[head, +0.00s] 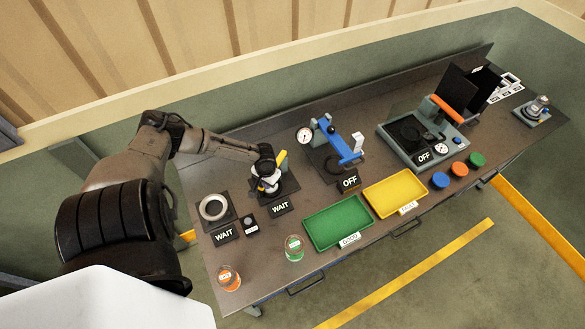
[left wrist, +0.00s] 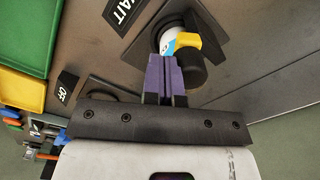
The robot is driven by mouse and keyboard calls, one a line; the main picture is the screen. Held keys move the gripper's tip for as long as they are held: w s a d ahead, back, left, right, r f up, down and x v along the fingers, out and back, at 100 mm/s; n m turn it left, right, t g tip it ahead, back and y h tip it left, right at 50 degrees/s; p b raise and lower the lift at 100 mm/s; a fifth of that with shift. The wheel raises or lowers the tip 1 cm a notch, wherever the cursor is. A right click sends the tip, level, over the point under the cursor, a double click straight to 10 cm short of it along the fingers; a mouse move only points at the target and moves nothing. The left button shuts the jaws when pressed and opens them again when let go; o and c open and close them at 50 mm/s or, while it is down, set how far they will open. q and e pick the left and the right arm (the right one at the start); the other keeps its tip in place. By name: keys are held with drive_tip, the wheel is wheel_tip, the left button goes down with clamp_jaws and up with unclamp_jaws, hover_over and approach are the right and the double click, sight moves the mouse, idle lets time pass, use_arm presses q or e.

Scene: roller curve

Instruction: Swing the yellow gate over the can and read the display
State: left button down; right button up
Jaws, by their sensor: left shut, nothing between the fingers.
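The yellow gate (head: 282,157) shows just behind and right of my left gripper (head: 264,169) in the head view. The white and blue can (head: 269,184) stands on a dark plate, partly hidden by that gripper. In the left wrist view my purple fingers (left wrist: 163,60) are shut and empty, close in front of the can (left wrist: 168,41) and the yellow gate (left wrist: 188,41). The gate looks to be at the can's side; I cannot tell if the fingers touch it. The display (head: 280,208) in front reads WAIT. My right gripper is out of view.
A ring station (head: 214,207) with its own WAIT sign stands left. A blue-armed press (head: 338,143) with an OFF sign stands right. Green (head: 338,222) and yellow (head: 395,193) trays and two jars (head: 229,278) line the front. Bare bench lies behind the stations.

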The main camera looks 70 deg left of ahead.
use_arm(q)
drive_tip(key=shift+s+a, duration=0.45)
drive_tip(key=shift+s, duration=0.25)
drive_tip(key=shift+s+a, duration=1)
drive_tip(key=shift+a, duration=0.4)
drive_tip(key=shift+d, duration=0.25)
idle(0.5)
drive_tip(key=shift+w+d, duration=0.2)
drive_tip(key=shift+d, duration=0.15)
drive_tip(key=shift+r, duration=3.5)
